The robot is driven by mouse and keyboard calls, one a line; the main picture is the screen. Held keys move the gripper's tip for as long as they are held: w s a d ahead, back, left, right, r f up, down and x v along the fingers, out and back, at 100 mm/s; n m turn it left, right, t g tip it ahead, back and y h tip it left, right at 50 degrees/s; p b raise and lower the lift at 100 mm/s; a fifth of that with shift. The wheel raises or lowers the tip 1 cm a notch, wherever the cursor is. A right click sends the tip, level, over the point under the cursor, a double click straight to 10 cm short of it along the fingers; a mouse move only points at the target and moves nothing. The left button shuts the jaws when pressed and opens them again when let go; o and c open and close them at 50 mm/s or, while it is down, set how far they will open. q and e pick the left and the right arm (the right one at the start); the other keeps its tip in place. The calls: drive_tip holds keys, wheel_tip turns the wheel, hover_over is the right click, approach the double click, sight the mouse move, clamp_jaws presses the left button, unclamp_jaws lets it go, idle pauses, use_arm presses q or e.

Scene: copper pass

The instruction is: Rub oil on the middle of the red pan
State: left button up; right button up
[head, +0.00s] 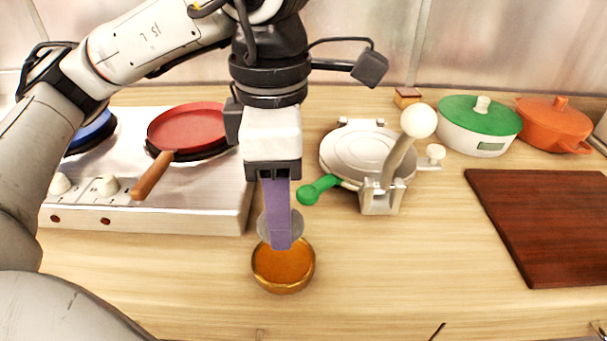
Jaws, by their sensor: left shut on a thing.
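The red pan (190,129) sits on the right burner of the silver stove at the left, its brown handle pointing toward the front. My left gripper (274,178) hangs down near the middle of the view, shut on an upright purple tool (278,215). A grey rounded part (264,228) shows behind the tool's lower end. The tool's lower end is over the small bowl of amber oil (283,268); I cannot tell whether it touches the oil. The pan's middle is bare in view. My right gripper is not in view.
The stove (215,192) also holds a blue pan (92,130), partly behind my arm. Right of the gripper stands a metal press (358,152) with a green handle. A green-lidded pot (480,122), an orange pot (553,124) and a dark board (545,225) are at right. The front counter is clear.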

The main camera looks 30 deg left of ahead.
use_arm(q)
drive_tip(key=shift+w, duration=0.1)
drive_tip(key=shift+s+f+b, duration=0.2)
drive_tip(key=shift+f+b, duration=0.45)
drive_tip(key=shift+f, duration=0.05)
drive_tip(key=b, duration=0.3)
hover_over(284, 260)
drive_tip(key=shift+f, duration=2.2)
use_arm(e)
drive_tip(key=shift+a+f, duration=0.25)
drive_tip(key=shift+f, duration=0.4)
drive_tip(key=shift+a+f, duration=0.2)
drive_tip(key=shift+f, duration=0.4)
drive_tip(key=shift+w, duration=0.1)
use_arm(q)
drive_tip(key=shift+f+b, duration=0.6)
drive_tip(key=shift+b, duration=0.05)
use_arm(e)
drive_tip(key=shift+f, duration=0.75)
